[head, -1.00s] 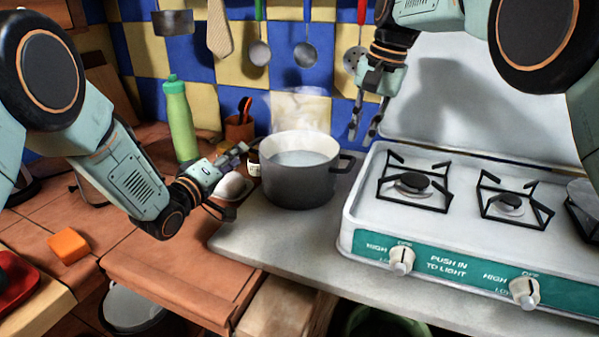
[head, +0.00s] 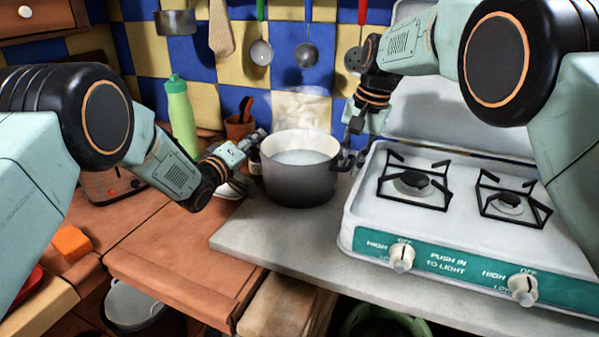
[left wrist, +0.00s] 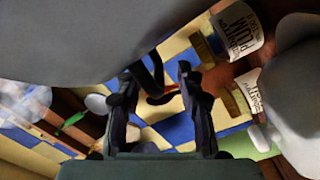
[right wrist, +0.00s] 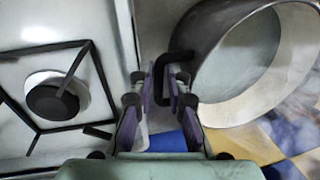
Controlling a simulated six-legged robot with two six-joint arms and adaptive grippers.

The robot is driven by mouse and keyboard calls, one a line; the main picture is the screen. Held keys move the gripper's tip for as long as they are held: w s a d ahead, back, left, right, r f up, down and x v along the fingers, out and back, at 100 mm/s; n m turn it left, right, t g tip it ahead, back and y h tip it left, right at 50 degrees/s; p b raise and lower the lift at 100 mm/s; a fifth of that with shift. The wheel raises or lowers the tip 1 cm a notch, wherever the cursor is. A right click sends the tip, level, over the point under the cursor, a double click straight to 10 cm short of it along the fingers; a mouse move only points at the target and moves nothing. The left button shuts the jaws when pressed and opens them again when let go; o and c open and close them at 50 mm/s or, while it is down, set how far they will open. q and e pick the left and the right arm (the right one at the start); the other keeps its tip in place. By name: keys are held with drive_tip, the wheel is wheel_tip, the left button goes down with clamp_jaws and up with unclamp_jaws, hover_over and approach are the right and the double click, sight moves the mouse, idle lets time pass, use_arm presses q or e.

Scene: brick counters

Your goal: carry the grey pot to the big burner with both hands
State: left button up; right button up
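The grey pot (head: 300,184) stands upright on the pale counter, left of the stove, with pale liquid inside. Its right handle (right wrist: 188,101) shows in the right wrist view. My right gripper (head: 348,150) is at that handle, its fingers partly apart around the handle's bar; contact is unclear. My left gripper (head: 259,141) is just left of the pot. Its fingers are wide apart in the left wrist view (left wrist: 160,85), with a dark loop, probably the left handle, beyond them. The left burner (head: 413,183) on the white stove is empty; it looks bigger than the right burner (head: 510,202).
A green bottle (head: 181,118) and a utensil cup (head: 238,128) stand behind my left arm. Ladles hang on the tiled wall. An orange block (head: 72,243) lies at the left. The stove's raised edge (head: 352,204) is right of the pot. The front counter (head: 290,245) is clear.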

use_arm(q)
drive_tip(key=shift+d, duration=0.15)
use_arm(e)
drive_tip(key=shift+d+f, duration=0.1)
drive_tip(key=shift+d, duration=0.05)
use_arm(q)
drive_tip(key=c, duration=0.3)
use_arm(e)
drive_tip(key=c, duration=0.3)
use_arm(q)
clamp_jaws()
use_arm(e)
clamp_jaws()
use_arm(q)
drive_tip(key=shift+w+r, duration=0.1)
drive_tip(key=shift+r, duration=0.1)
use_arm(e)
drive_tip(key=shift+w+r, duration=0.15)
drive_tip(key=shift+r, duration=0.15)
